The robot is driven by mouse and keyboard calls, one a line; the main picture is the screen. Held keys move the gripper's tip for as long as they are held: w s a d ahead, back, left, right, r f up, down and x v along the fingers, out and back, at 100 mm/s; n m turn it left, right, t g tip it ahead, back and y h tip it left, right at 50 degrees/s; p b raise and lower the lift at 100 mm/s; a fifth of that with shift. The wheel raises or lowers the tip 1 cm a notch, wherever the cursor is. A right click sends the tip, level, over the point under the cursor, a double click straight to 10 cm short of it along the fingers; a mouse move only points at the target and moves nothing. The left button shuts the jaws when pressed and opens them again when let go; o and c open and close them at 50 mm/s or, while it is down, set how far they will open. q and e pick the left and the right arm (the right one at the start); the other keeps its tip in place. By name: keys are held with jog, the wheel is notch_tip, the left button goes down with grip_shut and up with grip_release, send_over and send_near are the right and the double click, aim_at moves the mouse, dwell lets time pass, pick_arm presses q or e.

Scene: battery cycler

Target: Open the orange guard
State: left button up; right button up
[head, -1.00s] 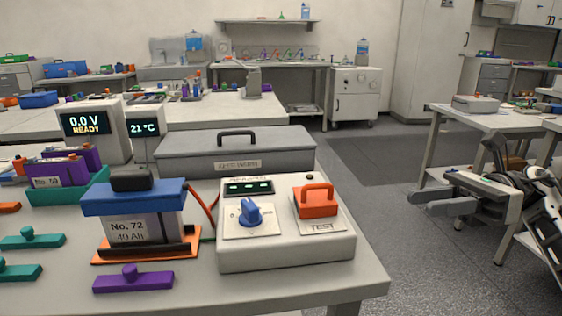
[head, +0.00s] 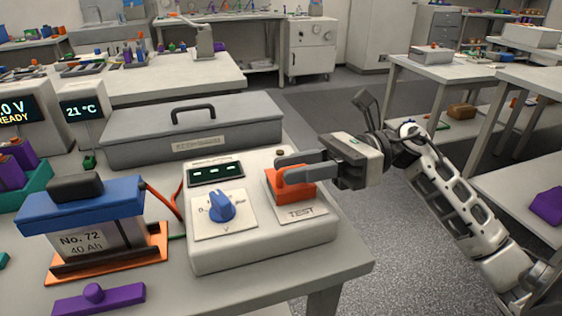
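The orange guard (head: 291,191) sits closed on the TEST plate (head: 302,212) at the right of the white cycler box (head: 262,240). My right gripper (head: 281,174) reaches in from the right, with its grey fingers at the top of the guard, around its handle. The fingers cover most of the handle, so I cannot tell whether they grip it or how wide they are apart. My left gripper is out of view.
A blue knob (head: 222,206) and a small display (head: 216,173) are left of the guard. The battery No. 72 (head: 88,238) with its blue cap stands at left. A grey lidded case (head: 195,135) lies behind the cycler. Open floor is to the right.

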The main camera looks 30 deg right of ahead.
jog(key=shift+x, duration=1.3)
grip_shut()
